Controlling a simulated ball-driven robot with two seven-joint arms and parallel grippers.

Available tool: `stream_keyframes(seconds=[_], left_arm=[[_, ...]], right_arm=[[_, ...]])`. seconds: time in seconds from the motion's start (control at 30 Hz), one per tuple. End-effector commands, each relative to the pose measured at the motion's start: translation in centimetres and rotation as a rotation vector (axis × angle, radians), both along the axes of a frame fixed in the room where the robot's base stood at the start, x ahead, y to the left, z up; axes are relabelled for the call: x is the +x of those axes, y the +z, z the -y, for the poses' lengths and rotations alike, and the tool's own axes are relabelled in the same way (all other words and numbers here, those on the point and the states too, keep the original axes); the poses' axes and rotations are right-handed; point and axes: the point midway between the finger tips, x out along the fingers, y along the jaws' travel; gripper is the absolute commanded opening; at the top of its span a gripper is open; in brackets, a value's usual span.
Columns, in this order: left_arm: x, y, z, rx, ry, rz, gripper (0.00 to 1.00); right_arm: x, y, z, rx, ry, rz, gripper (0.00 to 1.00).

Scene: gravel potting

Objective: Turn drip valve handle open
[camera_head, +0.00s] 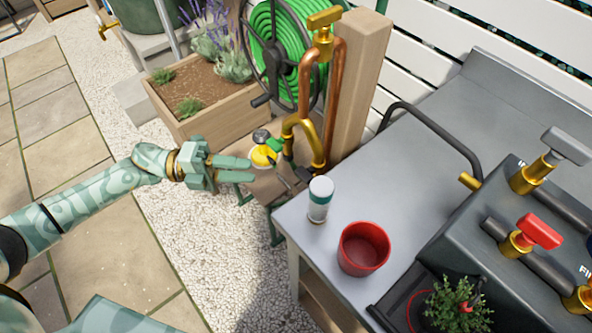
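My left gripper (247,170) reaches in from the left, its fingers apart and empty. Its tips are close to a yellow round device (264,156) with a dark knob and a small green lever (275,145), beside the copper and brass piping; I cannot tell whether they touch. Several valve handles show, and I cannot read which is the drip valve: a red handle (540,231) and a grey handle (567,146) on the dark panel at right, and a brass handle (324,18) atop the copper pipes. My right gripper is not in view.
A white and teal canister (320,200) and a red pot (363,249) stand on the grey bench (402,170). A potted plant (458,308) is at lower right. A green hose reel (288,50) and a wooden planter (205,116) stand behind. Gravel lies below my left arm.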

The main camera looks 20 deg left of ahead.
Motion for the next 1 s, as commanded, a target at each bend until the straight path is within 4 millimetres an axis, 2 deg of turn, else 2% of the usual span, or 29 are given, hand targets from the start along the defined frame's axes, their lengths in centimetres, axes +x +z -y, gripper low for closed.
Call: stream_keyframes(seconds=[0.03, 0.2, 0.4, 0.6, 0.87, 0.93, 1.0], left_arm=[[0.3, 0.0, 1.4, -0.005, -0.002, 0.002, 0.34], [1.2, 0.0, 5.7, -0.004, 0.0, 0.001, 0.34], [2.0, -0.1, 9.4, -0.001, 0.002, -0.001, 0.34], [2.3, -0.1, 10.9, 0.001, 0.002, -0.002, 0.34], [2.3, 0.0, 11.1, 0.0, 0.003, -0.003, 0.34], [2.3, 0.0, 11.1, 0.0, 0.003, -0.003, 0.2], [2.3, 0.0, 11.1, 0.0, 0.003, -0.003, 0.0]], right_arm=[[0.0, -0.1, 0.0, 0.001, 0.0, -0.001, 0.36], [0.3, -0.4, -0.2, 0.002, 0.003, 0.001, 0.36], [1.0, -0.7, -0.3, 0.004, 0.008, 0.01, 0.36], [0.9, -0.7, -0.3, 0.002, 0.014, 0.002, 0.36], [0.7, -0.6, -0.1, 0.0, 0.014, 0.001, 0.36], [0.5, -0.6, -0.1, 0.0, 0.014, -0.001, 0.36], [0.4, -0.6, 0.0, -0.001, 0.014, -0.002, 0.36]])
